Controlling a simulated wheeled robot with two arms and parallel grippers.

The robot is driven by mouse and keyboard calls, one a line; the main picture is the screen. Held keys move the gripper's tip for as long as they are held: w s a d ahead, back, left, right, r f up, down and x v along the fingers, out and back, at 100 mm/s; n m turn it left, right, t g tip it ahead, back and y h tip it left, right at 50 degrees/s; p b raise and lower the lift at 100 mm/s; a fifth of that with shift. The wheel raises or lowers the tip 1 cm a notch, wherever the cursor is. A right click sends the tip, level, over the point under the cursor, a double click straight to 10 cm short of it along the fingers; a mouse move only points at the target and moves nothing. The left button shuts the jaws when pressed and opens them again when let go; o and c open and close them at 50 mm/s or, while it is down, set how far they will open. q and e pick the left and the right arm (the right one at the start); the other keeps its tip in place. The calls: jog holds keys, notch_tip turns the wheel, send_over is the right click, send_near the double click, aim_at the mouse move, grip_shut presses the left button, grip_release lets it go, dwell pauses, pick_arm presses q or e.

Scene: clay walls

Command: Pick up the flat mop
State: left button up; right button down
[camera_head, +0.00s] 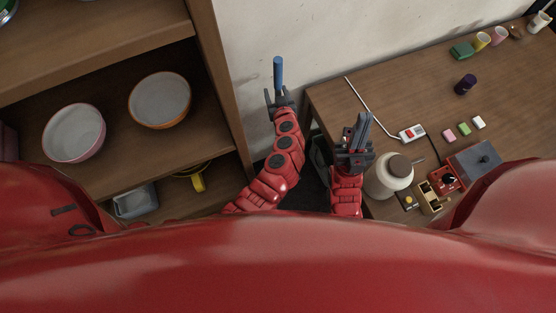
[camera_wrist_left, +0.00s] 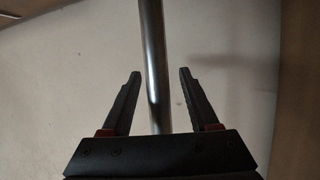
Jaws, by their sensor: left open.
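The flat mop shows in the head view as an upright blue handle end (camera_head: 278,72) in front of the pale wall. In the left wrist view a grey metal pole (camera_wrist_left: 154,60) runs between the fingers. My left gripper (camera_head: 278,97) is open around the pole; in the left wrist view its fingers (camera_wrist_left: 157,85) stand on either side with gaps showing. The mop's head is hidden. My right gripper (camera_head: 361,128) is by the table's left edge, seen nearly edge-on, so its opening is unclear. I see nothing held in it.
A wooden shelf (camera_head: 222,75) with a pink-rimmed bowl (camera_head: 73,132) and an orange bowl (camera_head: 160,100) stands at left. A wooden table (camera_head: 400,88) at right bears a cream jar (camera_head: 381,181), a white-and-red power strip (camera_head: 412,133) and several small items. Pale wall lies behind.

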pick_arm(q)
grip_shut()
dwell(0.5)
